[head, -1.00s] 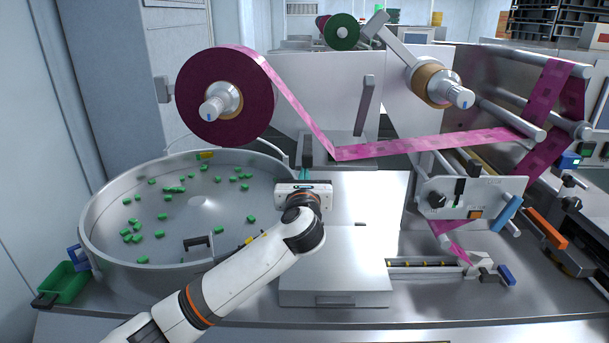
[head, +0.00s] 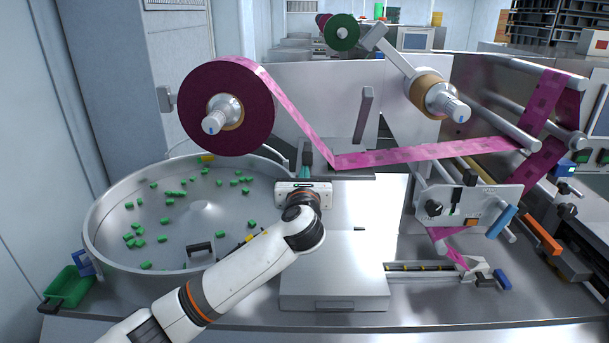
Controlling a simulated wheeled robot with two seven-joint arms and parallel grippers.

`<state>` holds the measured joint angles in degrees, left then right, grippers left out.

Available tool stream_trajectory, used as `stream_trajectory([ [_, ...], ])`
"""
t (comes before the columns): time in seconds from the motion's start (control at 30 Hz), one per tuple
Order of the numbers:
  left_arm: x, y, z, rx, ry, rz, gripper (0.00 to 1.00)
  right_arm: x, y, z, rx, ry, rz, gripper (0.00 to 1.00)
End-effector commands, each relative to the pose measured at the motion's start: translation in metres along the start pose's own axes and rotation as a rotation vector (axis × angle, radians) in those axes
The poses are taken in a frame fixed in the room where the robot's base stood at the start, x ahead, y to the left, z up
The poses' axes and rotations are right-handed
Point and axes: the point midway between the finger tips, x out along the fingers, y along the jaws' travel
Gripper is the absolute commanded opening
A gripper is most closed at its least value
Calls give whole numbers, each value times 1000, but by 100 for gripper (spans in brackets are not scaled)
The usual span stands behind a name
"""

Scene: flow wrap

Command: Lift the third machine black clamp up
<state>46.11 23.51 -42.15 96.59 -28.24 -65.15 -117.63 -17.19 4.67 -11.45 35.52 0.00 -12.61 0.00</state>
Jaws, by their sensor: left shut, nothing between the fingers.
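Several small black parts show at the right; I cannot tell for sure which one is the third machine's black clamp. A black knob (head: 433,208) sits on the pale plate under the pink film. A dark handle (head: 486,281) lies beside a blue one at the lower right. My left gripper (head: 304,187) is in the middle, left of and apart from all of these. My right gripper is out of view.
A round metal bowl (head: 112,249) with green pieces stands at the left. A large dark pink film roll (head: 256,112) hangs above, its film running right over rollers (head: 516,135). A metal box (head: 334,283) lies below my gripper. Orange and blue handles crowd the right side.

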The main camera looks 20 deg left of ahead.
Motion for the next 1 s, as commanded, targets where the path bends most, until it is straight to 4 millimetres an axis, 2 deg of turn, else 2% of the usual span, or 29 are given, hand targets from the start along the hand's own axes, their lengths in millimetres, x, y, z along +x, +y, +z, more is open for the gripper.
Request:
stream_trajectory([
  [0.03,2,0,-6,0,1,0,0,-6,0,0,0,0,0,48],
  [0.27,8,0,-20,-1,1,1,0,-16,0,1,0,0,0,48],
  [1.0,27,0,-55,-1,2,0,0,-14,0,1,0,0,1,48],
])
